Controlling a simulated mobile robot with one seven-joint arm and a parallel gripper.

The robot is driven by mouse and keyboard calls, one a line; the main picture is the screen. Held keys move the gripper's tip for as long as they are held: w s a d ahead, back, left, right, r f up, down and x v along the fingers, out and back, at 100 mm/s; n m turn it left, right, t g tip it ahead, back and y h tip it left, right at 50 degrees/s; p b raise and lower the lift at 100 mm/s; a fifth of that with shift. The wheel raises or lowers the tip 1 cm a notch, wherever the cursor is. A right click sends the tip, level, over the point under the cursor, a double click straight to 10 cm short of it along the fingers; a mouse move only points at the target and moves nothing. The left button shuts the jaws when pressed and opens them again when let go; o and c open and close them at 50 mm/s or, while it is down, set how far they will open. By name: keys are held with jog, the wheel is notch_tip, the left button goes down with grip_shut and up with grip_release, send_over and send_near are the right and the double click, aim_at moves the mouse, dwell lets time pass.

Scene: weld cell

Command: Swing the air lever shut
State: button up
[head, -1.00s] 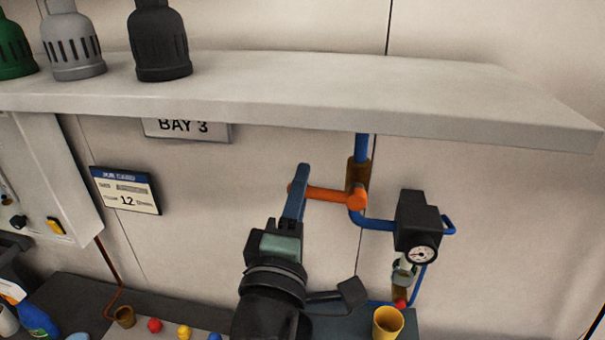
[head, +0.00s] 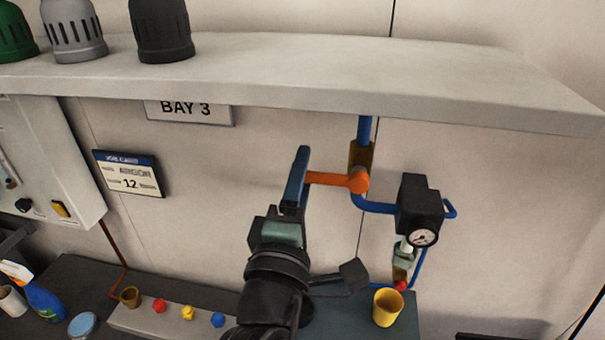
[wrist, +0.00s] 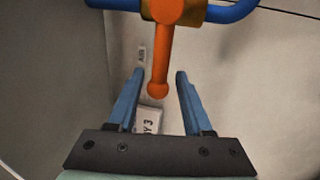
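The air lever is an orange bar (head: 330,179) on a valve on the blue pipe below the shelf. In the head view it points left, roughly level, and its free end is hidden behind my gripper's blue finger. My gripper (head: 300,155) is at that free end. In the wrist view the orange lever (wrist: 160,62) reaches between the two blue fingertips of my gripper (wrist: 160,76). The fingers are apart, with a visible gap between the lever and each finger.
A thick shelf (head: 300,85) with lamp-like housings overhangs the pipe. A black regulator with a gauge (head: 424,237) is right of the lever. Below are a yellow cup (head: 387,307), coloured buttons (head: 188,312) and a spray bottle (head: 43,305). The wall left of the lever carries a job card (head: 130,173).

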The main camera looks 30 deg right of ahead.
jog(key=b+v, duration=0.4)
jog(key=v, duration=0.9)
jog(key=shift+b, duration=0.35)
